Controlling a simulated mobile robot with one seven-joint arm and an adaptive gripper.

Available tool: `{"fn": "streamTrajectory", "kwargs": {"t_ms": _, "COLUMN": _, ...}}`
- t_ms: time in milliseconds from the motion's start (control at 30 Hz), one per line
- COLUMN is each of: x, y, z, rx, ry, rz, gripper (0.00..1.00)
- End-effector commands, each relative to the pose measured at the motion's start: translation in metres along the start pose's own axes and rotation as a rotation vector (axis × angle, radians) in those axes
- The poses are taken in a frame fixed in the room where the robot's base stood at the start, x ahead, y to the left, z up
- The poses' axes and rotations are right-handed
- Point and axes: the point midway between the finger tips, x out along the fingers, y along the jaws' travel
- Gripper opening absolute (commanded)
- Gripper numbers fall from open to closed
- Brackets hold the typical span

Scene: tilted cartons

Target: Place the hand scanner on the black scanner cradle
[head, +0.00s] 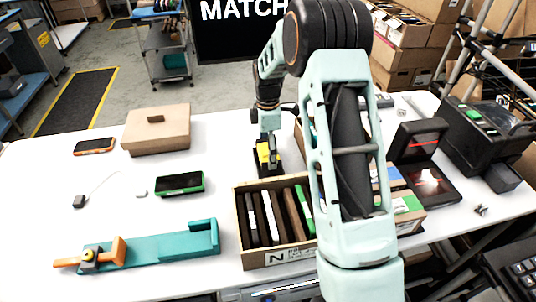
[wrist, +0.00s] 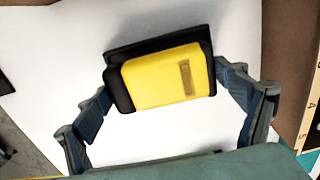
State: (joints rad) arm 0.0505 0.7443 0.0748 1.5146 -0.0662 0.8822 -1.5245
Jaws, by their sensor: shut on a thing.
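The hand scanner (head: 263,155), yellow and black, is between the fingers of my gripper (head: 268,145) in the head view, beyond the wooden box. In the wrist view, the scanner's yellow body (wrist: 165,77) fills the space between the two fingers of my gripper (wrist: 165,100), which are shut on it. The black scanner cradle (head: 269,170) shows directly beneath the scanner in the head view. A black edge (wrist: 150,46) shows behind the yellow body in the wrist view; I cannot tell whether it is cradle or scanner. Whether scanner and cradle touch is hidden.
A wooden box of upright slats (head: 270,259) stands in front of the cradle. A brown carton (head: 157,136), a green-edged device (head: 180,184) and a teal fixture (head: 150,248) are to the left. A black machine (head: 487,135) is at right.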

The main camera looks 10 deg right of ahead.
Motion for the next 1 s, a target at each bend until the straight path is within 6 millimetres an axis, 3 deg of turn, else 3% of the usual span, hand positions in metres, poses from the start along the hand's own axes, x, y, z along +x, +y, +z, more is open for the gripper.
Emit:
{"fn": "streamTrajectory", "kwargs": {"t_ms": 133, "x": 0.021, "y": -0.002, "z": 0.000, "rx": 0.000, "ry": 0.000, "rz": -0.004, "gripper": 0.70}}
{"fn": "streamTrajectory", "kwargs": {"t_ms": 500, "x": 0.027, "y": -0.002, "z": 0.000, "rx": 0.000, "ry": 0.000, "rz": -0.003, "gripper": 0.70}}
{"fn": "streamTrajectory", "kwargs": {"t_ms": 533, "x": 0.027, "y": -0.002, "z": 0.000, "rx": 0.000, "ry": 0.000, "rz": -0.003, "gripper": 0.92}}
{"fn": "streamTrajectory", "kwargs": {"t_ms": 600, "x": 0.026, "y": -0.002, "z": 0.000, "rx": 0.000, "ry": 0.000, "rz": -0.003, "gripper": 0.99}}
{"fn": "streamTrajectory", "kwargs": {"t_ms": 1000, "x": 0.020, "y": -0.002, "z": 0.000, "rx": 0.000, "ry": 0.000, "rz": -0.003, "gripper": 1.00}}
